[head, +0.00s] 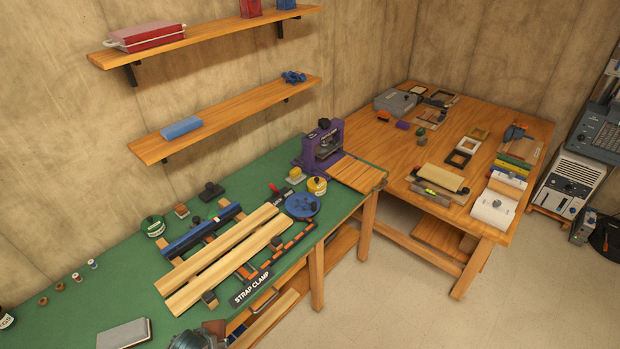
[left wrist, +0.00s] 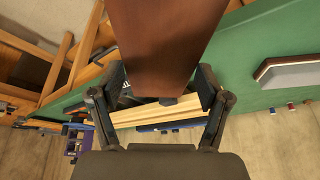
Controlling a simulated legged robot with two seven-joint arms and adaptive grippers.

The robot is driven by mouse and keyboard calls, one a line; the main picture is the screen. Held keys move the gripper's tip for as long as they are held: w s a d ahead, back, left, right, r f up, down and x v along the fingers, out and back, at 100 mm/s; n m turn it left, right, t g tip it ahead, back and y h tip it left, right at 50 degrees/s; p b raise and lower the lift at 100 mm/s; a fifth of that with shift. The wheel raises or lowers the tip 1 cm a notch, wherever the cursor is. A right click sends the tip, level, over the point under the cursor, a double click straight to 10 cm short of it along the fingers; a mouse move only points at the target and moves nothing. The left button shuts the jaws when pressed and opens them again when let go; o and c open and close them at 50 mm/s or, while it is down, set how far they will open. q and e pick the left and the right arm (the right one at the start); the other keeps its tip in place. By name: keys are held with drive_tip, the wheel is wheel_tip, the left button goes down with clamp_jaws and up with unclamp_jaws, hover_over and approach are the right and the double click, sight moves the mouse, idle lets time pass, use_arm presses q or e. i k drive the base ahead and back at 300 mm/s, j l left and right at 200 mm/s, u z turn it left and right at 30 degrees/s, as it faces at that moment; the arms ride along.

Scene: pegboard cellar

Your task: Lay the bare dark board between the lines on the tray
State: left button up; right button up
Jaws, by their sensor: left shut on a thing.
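My left gripper (left wrist: 162,88) is shut on a dark reddish-brown board (left wrist: 165,40), which stands out from between its fingers and fills the top middle of the left wrist view. In the head view a dark part of my left arm (head: 196,340) shows at the bottom edge, with a small piece of the brown board (head: 215,327) beside it. The rest is cut off. They are near the front of the green bench (head: 100,288). I cannot make out a tray with lines for certain. My right gripper is not in view.
Two long pale wood strips (head: 225,258) lie across clamp bars on the green bench, by a STRAP CLAMP label (head: 251,287). A grey pale-edged slab (head: 124,334) lies at the front left. A purple press (head: 322,148) stands farther back. A crowded wooden table (head: 400,137) stands beyond.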

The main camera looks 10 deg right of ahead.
sight(355, 172)
drive_tip(key=i+l, duration=0.3)
drive_tip(key=l, duration=0.25)
drive_tip(key=i+l+z, duration=0.15)
drive_tip(key=l, duration=0.35)
drive_tip(key=i+l, duration=0.45)
drive_tip(key=i+l+z, duration=0.15)
drive_tip(key=i+l, duration=0.15)
drive_tip(key=l, duration=0.25)
drive_tip(key=i+l, duration=0.45)
drive_tip(key=i, duration=0.15)
drive_tip(key=i+l+z, duration=0.15)
drive_tip(key=i+l, duration=0.35)
drive_tip(key=i+j, duration=0.05)
